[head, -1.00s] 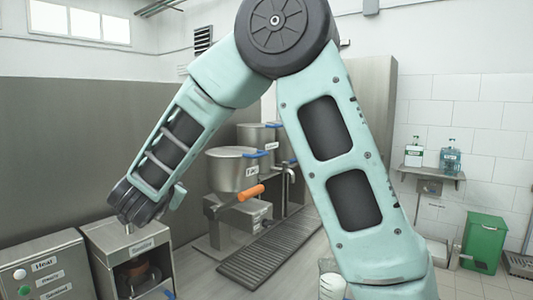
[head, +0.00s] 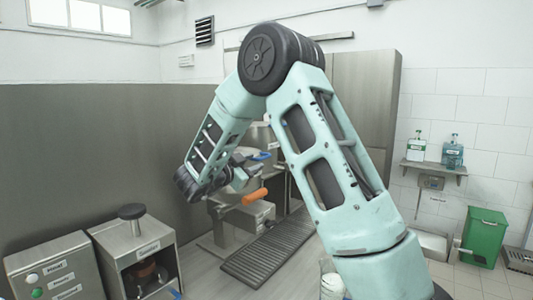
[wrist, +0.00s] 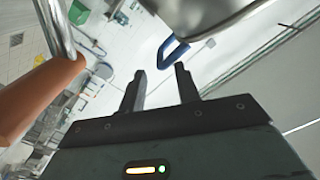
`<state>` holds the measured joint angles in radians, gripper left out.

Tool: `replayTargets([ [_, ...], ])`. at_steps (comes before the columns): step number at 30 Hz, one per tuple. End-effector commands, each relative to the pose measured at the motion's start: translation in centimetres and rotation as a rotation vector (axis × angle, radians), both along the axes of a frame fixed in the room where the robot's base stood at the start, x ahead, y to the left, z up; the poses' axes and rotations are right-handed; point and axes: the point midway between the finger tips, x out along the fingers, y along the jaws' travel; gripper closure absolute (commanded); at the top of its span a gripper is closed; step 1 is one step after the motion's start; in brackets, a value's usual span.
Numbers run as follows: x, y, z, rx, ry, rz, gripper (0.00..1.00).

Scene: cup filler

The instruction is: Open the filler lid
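The filler is a steel pot (head: 241,178) with an orange lever (head: 255,196) at its front. A blue lid handle (head: 262,156) shows at its top, and my arm hides much of the pot. In the wrist view the blue handle (wrist: 172,50) lies just beyond the fingertips, roughly in line with the gap between them. The steel rim of the pot or lid (wrist: 195,12) is above it and the orange lever (wrist: 35,95) is at the left. My gripper (wrist: 160,78) is open and empty, with its fingers apart. I cannot tell whether it touches anything.
A steel machine (head: 140,252) with a black knob on top stands at the lower left, beside a button box (head: 50,270). A ribbed drain tray (head: 262,252) lies before the filler. A green bin (head: 484,237) and a bottle shelf (head: 432,168) are at the right.

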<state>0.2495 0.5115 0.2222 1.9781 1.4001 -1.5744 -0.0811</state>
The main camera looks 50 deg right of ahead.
Motion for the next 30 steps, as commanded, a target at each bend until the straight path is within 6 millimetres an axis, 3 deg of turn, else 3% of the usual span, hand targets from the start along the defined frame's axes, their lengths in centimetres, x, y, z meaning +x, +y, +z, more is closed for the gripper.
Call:
replayTargets([
  [6,0.3,-4.5,0.3,0.001,0.0,-0.003,0.67],
  [12,0.5,-6.9,0.2,0.001,0.0,-0.001,0.67],
  [24,0.6,-7.7,0.0,0.0,0.0,0.001,0.67],
  [25,0.6,-7.7,0.0,0.0,0.0,0.001,0.7],
  [28,0.6,-7.7,0.0,0.0,0.0,0.001,0.98],
  [30,0.6,-7.7,0.0,0.0,0.0,0.001,1.0],
])
